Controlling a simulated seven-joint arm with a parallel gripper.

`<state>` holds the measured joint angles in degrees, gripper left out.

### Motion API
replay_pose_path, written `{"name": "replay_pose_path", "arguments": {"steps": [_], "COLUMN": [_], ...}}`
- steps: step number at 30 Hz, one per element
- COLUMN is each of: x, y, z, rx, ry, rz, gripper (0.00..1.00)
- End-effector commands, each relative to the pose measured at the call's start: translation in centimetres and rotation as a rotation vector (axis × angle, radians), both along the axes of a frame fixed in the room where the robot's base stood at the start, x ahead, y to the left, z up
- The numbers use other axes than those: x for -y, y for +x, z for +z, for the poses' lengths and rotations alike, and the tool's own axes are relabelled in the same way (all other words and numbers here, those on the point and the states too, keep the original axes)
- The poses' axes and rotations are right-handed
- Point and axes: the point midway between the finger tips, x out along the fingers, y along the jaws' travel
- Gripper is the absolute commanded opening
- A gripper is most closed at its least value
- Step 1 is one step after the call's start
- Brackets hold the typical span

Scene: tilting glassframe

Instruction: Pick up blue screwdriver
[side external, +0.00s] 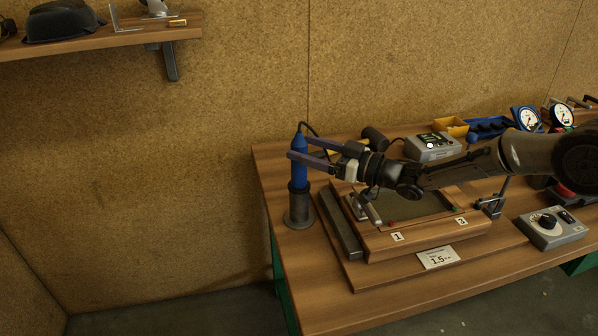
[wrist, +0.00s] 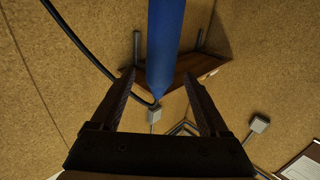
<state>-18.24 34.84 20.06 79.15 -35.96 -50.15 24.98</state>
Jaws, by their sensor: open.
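The blue screwdriver (side external: 299,168) stands upright in a dark grey cylindrical holder (side external: 299,211) at the left end of the bench. Only its blue handle shows; its lower part is hidden in the holder. My gripper (side external: 299,147) reaches in from the right, nearly level, with its fingers at the upper handle. It is open. In the wrist view the blue screwdriver (wrist: 165,45) shows between the two fingers of my gripper (wrist: 160,78), with a gap visible on each side. Whether the fingertips reach fully past the handle is hard to tell.
A wooden fixture (side external: 385,246) with numbered labels sits right of the holder, under my arm. A grey box with a display (side external: 433,147), a yellow bin (side external: 452,126) and a knob box (side external: 552,228) stand farther right. A wall shelf (side external: 100,38) is at upper left.

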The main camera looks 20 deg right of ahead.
Motion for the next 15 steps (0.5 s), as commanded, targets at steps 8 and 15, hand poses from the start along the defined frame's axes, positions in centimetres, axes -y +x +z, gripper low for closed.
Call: {"name": "replay_pose_path", "arguments": {"steps": [8, 15], "x": [-1.7, -1.7], "y": [1.7, 1.7], "z": [0.0, 0.0], "rx": [0.0, -0.001], "ry": [0.0, 0.001], "rz": [0.0, 0.0], "gripper": [0.79, 0.71]}}
